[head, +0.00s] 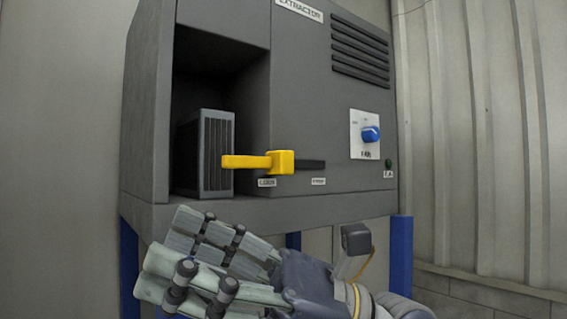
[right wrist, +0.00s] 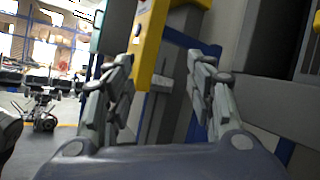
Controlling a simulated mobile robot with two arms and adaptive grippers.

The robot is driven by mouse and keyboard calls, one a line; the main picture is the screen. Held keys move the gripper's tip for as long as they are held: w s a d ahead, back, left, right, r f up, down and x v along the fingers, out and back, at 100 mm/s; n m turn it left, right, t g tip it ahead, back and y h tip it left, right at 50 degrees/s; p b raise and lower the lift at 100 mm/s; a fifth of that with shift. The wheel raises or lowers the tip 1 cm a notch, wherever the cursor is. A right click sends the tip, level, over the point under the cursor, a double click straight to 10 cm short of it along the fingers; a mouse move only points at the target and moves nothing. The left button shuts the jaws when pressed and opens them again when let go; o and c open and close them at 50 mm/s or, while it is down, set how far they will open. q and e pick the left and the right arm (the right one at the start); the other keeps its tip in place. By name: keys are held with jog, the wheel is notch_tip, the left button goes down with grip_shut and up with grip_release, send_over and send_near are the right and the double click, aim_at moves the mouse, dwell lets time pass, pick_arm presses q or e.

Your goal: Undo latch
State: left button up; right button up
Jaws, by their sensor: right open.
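The yellow latch lever (head: 257,162) lies level across the front of the grey extractor (head: 330,110). Its tip reaches left over the front of a dark finned block (head: 205,155) in the open bay. The right gripper (head: 168,245) is below the extractor's lower edge, in front of it, with its fingers pointing left. Its fingers are apart and hold nothing. It is apart from the lever. The right wrist view also shows the open gripper (right wrist: 162,70), with a tall yellow part (right wrist: 150,45) beyond the fingers that I cannot identify. The left gripper is not in view.
A blue knob (head: 371,134) on a white plate and a small green button (head: 388,163) are right of the lever. Blue legs (head: 401,262) carry the extractor. A ribbed wall (head: 480,140) stands at the right. Open floor (right wrist: 50,150) shows at the left of the right wrist view.

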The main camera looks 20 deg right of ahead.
jog(key=n+h, duration=0.2)
jog(key=t+h, duration=1.4)
jog(key=t, duration=0.1)
send_near(288, 162)
jog(key=p+x, duration=0.4)
jog(key=x, duration=0.6)
jog(key=shift+w+a, duration=0.1)
jog(key=shift+w, duration=0.2)
jog(key=shift+w+a+f+p, duration=0.1)
jog(key=shift+w+p, duration=0.2)
jog(key=shift+c, duration=0.6)
